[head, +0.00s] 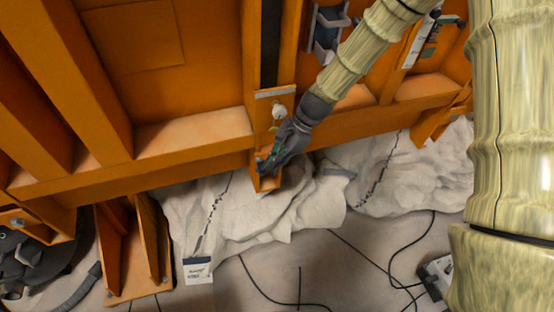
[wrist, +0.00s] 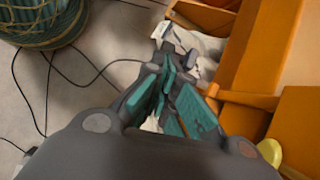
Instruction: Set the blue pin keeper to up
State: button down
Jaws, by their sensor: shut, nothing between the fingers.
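My gripper (head: 268,164) reaches down to the lower end of an orange upright on the big orange frame (head: 190,142). Its fingers are shut with nothing between them, and they show in the wrist view (wrist: 175,62) with teal pads, close beside orange metal. I cannot make out the blue pin keeper for certain in either view; it may be hidden behind my fingers. I cannot tell whether my fingertips touch the orange metal.
Crumpled white sheeting (head: 315,205) lies on the floor under the frame. Dark cables (head: 285,303) cross the tiled floor. A blue-grey holder (head: 327,32) is fixed on the frame above, near my arm.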

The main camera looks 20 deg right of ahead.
jog(key=shift+d, duration=0.1)
jog(key=d+f+p+v, duration=0.1)
jog(key=p+v, duration=0.1)
jog(key=v, duration=1.1)
jog(key=s+f+n+h, duration=0.2)
jog(key=s+f, duration=0.3)
jog(key=f, duration=0.3)
jog(key=s+f+n+g+h, duration=0.15)
jog(key=s+f, duration=0.25)
jog(key=f, duration=0.4)
jog(key=s+f+n+t+h, duration=0.1)
jog(key=s+f+n, duration=0.2)
jog(key=s+f, duration=0.35)
jog(key=s+a+f+n+h, duration=0.1)
jog(key=s+f+n, duration=0.3)
jog(key=s, duration=0.6)
jog(key=s+a+f+n, duration=0.2)
jog(key=s+f+n, duration=0.2)
jog(key=s+f, duration=0.5)
jog(key=shift+s+n+h, duration=0.35)
jog(key=shift+s, duration=0.65)
